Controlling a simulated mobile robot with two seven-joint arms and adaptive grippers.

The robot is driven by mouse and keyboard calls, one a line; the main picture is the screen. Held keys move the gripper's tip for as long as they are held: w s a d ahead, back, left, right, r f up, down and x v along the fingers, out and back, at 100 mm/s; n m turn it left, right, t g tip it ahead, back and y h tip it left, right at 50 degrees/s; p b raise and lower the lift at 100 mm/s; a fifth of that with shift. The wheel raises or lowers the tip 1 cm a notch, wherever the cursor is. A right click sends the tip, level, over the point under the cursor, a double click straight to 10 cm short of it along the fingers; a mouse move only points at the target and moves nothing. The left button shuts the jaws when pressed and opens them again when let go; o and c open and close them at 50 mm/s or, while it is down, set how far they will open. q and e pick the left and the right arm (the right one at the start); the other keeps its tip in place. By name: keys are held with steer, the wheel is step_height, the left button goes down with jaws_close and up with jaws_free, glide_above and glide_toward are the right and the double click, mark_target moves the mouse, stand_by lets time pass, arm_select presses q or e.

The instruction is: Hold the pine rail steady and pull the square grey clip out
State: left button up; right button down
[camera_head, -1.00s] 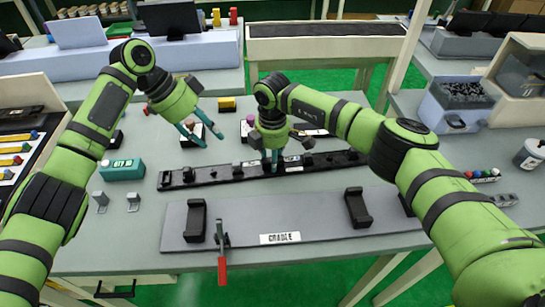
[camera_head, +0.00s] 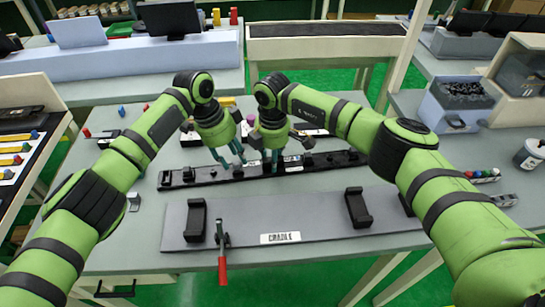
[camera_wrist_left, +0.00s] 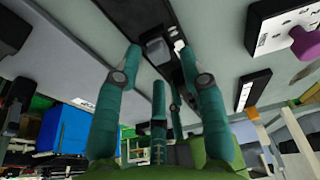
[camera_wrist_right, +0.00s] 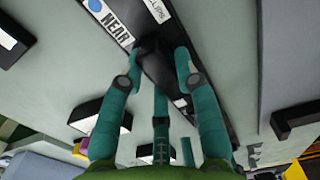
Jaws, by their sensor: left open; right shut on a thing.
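The rail (camera_head: 210,177) named in the task looks black, with no pine colour showing; it lies lengthwise across the table with several small blocks and white labels on it. My right gripper (camera_head: 273,163) is shut on a dark raised part of the rail near its middle; this part shows between its fingers in the right wrist view (camera_wrist_right: 160,68). A squarish grey clip (camera_wrist_left: 156,48) sits on the rail in the left wrist view. My left gripper (camera_head: 230,164) is open just above and around it, fingertips on either side; contact cannot be told.
A grey cradle board (camera_head: 330,212) with two black brackets and a red-handled clamp (camera_head: 222,255) lies in front of the rail. A dark knob (camera_head: 308,143) and other small parts lie behind it. A tray of coloured pieces (camera_head: 35,150) stands at left.

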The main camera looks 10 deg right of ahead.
arm_select(q)
steer(key=shift+x, duration=1.05)
jaws_close()
